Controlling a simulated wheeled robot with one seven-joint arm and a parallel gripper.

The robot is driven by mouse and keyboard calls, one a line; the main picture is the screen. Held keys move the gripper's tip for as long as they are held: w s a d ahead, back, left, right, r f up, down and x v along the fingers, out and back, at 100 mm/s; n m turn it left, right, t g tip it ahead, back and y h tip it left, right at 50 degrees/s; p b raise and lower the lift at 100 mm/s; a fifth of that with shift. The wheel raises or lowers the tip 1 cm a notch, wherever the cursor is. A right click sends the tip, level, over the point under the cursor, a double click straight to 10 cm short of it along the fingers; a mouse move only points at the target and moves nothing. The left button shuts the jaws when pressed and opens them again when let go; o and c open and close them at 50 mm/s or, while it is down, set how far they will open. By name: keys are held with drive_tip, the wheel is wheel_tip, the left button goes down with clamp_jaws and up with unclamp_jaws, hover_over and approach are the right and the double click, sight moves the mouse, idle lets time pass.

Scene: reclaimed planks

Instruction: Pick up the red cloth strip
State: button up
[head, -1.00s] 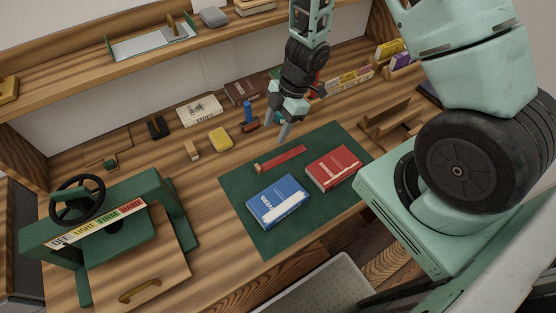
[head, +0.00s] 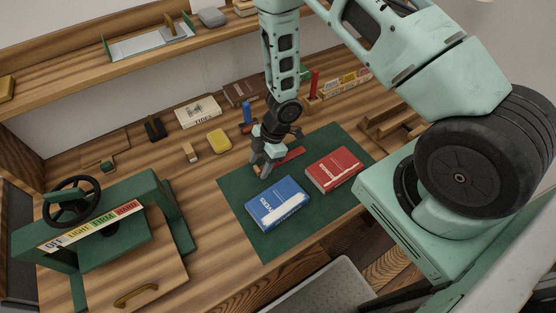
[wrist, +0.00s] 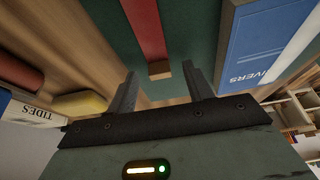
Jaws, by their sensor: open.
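The red cloth strip (head: 291,155) lies on the green mat (head: 241,214), behind the blue book and the red book. In the wrist view the red strip (wrist: 145,30) runs down from the top edge and ends in a small tan tip (wrist: 159,69). My gripper (head: 262,170) is over the strip's left end in the head view and partly hides it. In the wrist view my gripper (wrist: 160,80) is open and empty, with the tan tip between and just beyond its two fingers. I cannot tell the exact height above the mat.
The blue book (head: 277,203) and the red book (head: 334,169) lie on the mat close by. A yellow block (head: 219,140), a small wooden block (head: 190,152) and a cream book (head: 198,111) lie behind. A green press (head: 110,225) stands at left.

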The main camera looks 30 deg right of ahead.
drive_tip(key=shift+a+f, duration=0.15)
drive_tip(key=shift+f, duration=0.25)
drive_tip(key=c, duration=1.1)
drive_tip(key=shift+o, duration=0.2)
drive_tip(key=shift+r, duration=0.15)
